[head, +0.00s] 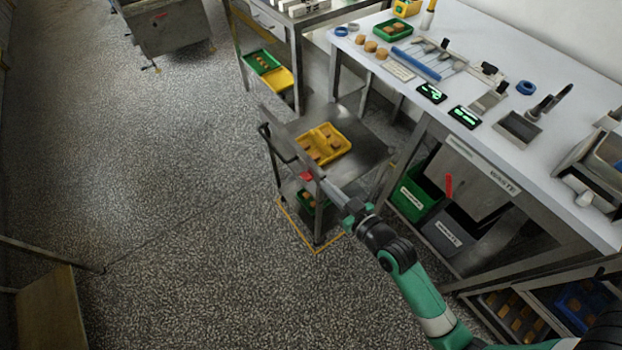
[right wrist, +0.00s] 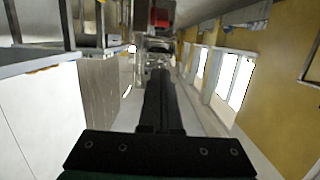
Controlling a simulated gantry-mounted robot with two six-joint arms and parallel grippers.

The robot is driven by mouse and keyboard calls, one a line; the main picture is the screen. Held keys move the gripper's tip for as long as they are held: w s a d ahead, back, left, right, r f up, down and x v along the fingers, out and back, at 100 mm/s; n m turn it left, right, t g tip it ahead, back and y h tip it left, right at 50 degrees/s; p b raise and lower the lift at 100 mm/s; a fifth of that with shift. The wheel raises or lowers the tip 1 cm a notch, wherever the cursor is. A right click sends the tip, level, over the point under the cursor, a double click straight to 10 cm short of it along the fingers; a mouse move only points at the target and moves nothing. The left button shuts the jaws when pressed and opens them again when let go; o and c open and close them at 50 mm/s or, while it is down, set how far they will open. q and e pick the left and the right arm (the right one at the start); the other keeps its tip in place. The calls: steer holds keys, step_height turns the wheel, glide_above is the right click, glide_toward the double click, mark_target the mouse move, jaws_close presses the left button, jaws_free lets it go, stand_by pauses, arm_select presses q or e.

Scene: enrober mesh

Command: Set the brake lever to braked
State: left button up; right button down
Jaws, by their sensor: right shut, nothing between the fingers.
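A small red piece (head: 305,176), likely the brake lever, shows at the near side of the steel cart (head: 362,160). It also appears as a red block (right wrist: 160,17) at the top of the right wrist view. Its exact tilt is too small to tell. My right gripper (head: 325,186) is shut and empty, its tip just right of the red piece in the head view. In the right wrist view the closed dark fingers (right wrist: 158,75) point toward the red block, with a gap apparent between them. My left gripper is not in view.
The cart carries a yellow tray (head: 345,148) of brown pieces and stands by yellow floor marking (head: 296,230). A white worktable (head: 560,75) with tools is at right, above green (head: 408,205) and grey (head: 440,238) bins.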

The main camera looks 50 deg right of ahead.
mark_target(311, 178)
steer(key=b+x, duration=0.4)
steer(key=x, duration=0.5)
steer(key=shift+w+f+b, duration=0.2)
steer(key=shift+w+b, duration=0.1)
steer(key=shift+w, duration=0.05)
steer(key=f+b, duration=0.1)
steer(key=s+f, duration=0.1)
steer(key=f, duration=0.1)
steer(key=shift+s+a+b, duration=0.1)
steer(key=shift+b, duration=0.3)
steer(key=shift+s+f, duration=0.1)
steer(key=shift+s, duration=0.15)
steer(key=shift+w, duration=0.1)
